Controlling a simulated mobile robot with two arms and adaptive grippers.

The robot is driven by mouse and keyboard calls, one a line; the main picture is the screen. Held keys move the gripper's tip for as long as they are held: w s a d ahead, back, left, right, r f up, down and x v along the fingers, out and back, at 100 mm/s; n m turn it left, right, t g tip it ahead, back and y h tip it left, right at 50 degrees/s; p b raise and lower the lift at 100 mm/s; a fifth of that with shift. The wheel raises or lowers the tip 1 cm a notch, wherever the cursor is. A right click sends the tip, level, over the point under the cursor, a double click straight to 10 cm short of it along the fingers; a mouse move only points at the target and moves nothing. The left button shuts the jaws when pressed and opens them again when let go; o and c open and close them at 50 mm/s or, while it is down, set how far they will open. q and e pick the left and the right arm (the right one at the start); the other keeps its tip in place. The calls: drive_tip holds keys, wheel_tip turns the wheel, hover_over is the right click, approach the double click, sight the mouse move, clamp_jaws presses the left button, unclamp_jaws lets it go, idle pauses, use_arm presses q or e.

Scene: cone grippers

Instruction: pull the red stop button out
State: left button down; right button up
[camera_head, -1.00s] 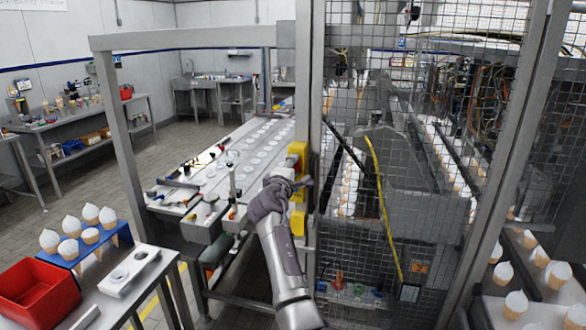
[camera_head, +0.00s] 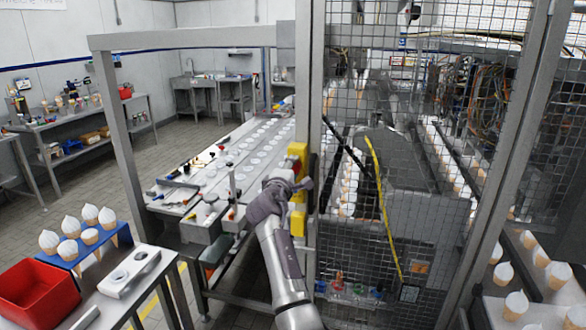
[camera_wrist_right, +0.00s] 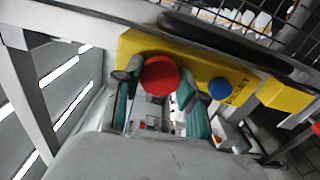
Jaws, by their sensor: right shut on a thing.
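The red stop button (camera_wrist_right: 160,75) is a round red knob on a yellow box (camera_wrist_right: 190,55) in the right wrist view. The box (camera_head: 297,151) also shows in the head view, fixed to the grey post of the cage. My right gripper (camera_wrist_right: 161,86) has its two green-padded fingers on either side of the button and is shut on it. In the head view my right gripper (camera_head: 290,184) is at the lower part of the box and hides most of the button. My left gripper is not in view.
A blue button (camera_wrist_right: 220,88) sits beside the red one on the box. A wire-mesh cage (camera_head: 400,120) stands right of the post. A long conveyor table (camera_head: 225,165) lies to the left. A red bin (camera_head: 40,290) and a blue cone rack (camera_head: 85,253) are at lower left.

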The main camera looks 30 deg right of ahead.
drive_tip(key=shift+s+a, duration=0.15)
drive_tip(key=shift+a, duration=0.05)
drive_tip(key=shift+s+a+f, duration=0.1)
drive_tip(key=shift+a+f, duration=0.05)
drive_tip(key=shift+f, duration=0.35)
idle(0.5)
drive_tip(key=o, duration=0.9)
drive_tip(key=shift+s, duration=0.1)
drive_tip(key=shift+o, duration=1)
drive_tip(key=shift+s+a+r, duration=0.1)
drive_tip(key=shift+a+r, duration=0.05)
drive_tip(key=shift+r, duration=0.25)
